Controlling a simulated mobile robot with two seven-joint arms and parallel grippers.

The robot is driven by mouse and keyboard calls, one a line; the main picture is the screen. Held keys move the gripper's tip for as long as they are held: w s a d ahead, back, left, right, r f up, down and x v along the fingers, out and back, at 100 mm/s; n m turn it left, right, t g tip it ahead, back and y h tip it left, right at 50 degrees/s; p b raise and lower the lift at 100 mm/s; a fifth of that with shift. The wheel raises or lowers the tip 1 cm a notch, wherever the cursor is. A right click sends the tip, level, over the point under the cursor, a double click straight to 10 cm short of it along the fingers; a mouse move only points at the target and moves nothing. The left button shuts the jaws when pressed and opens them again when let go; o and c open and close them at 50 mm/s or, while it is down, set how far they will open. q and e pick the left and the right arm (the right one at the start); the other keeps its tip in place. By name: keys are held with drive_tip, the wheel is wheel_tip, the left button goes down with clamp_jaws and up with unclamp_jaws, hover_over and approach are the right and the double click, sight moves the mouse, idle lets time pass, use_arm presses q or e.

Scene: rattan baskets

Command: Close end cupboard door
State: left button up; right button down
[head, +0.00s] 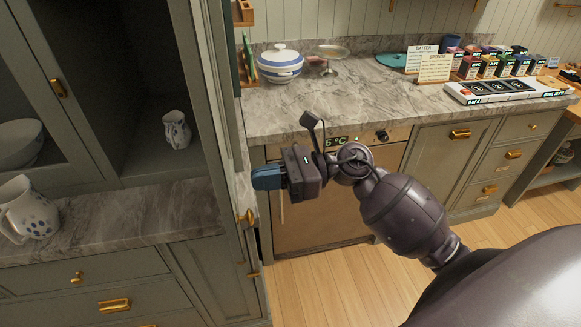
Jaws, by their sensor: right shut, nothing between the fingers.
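My right gripper (264,179) is shut and empty, with its blue fingers pointing left. It is in front of the oven, close to the right end of the grey-green cupboard unit. On that end, a narrow cupboard door (238,165) shows nearly edge-on, with a brass knob (247,217) just below and left of my fingertips. I cannot tell how far this door stands open, or whether my fingers touch it. My left gripper is not in view.
A jug (176,129) stands in an open compartment, and another jug (29,209) on the left marble ledge. The counter (330,105) behind holds a striped lidded pot (280,64) and small boxes. The oven (315,228) is behind my right arm. The wooden floor (325,292) is clear.

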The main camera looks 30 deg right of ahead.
drive_tip(key=x, duration=0.3)
drive_tip(key=shift+a+p, duration=0.2)
drive_tip(key=shift+p, duration=0.2)
drive_tip(key=shift+w, duration=0.1)
